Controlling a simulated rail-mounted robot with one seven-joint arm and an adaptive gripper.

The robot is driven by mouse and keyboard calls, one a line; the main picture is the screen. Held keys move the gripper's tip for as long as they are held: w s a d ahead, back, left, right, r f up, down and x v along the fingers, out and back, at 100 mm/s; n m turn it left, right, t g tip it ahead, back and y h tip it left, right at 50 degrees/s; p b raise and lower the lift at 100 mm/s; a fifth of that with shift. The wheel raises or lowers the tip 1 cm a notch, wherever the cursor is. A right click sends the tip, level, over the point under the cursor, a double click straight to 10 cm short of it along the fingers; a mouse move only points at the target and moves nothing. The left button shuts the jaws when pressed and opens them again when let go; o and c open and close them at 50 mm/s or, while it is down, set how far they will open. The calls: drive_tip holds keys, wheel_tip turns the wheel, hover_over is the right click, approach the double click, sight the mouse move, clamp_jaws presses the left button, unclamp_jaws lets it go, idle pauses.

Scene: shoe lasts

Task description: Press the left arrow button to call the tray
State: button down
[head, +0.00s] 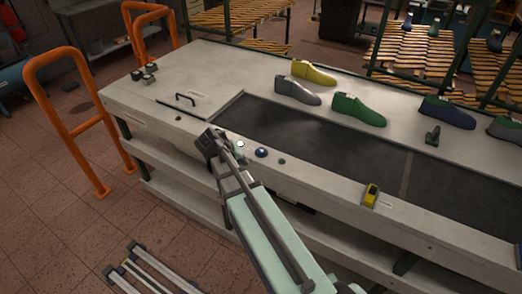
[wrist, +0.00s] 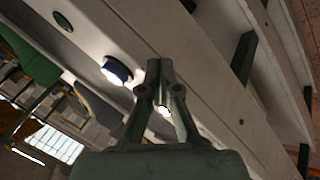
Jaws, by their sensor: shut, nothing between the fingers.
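A row of round buttons sits on the front edge of the workbench (head: 325,180): a white one (head: 241,144), a dark blue one (head: 261,153) and a small green one (head: 282,160). No arrow marks are readable on them. My gripper (head: 211,141) is shut and empty, over the bench's front edge, left of the white button in the head view. In the wrist view my closed fingertips (wrist: 160,62) are close beside the blue button (wrist: 117,71). The green button (wrist: 62,20) is farther off. A bright white spot shows between my fingers, partly hidden. Contact cannot be told.
Yellow (head: 313,73), grey (head: 297,91), green (head: 358,110) and blue (head: 447,112) shoe lasts stand along the bench's dark recessed strip (head: 310,135). A yellow device (head: 371,195) sits on the front edge. Orange rails (head: 78,115) stand at left.

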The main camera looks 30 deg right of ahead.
sight(260, 151)
drive_tip(key=d+r+m+h, duration=0.1)
drive_tip(key=d+r+m, duration=0.1)
drive_tip(key=d+r, duration=0.2)
drive_tip(key=w+d+r+m+h, duration=0.1)
drive_tip(key=d+r, duration=0.3)
drive_tip(key=r, duration=0.5)
drive_tip(key=shift+w+m+p, duration=0.3)
drive_tip(key=shift+m, duration=0.1)
drive_tip(key=shift+f+b, duration=2.45)
drive_tip(key=shift+f, duration=1.9)
drive_tip(key=shift+f, duration=0.1)
drive_tip(key=shift+f+b, duration=0.35)
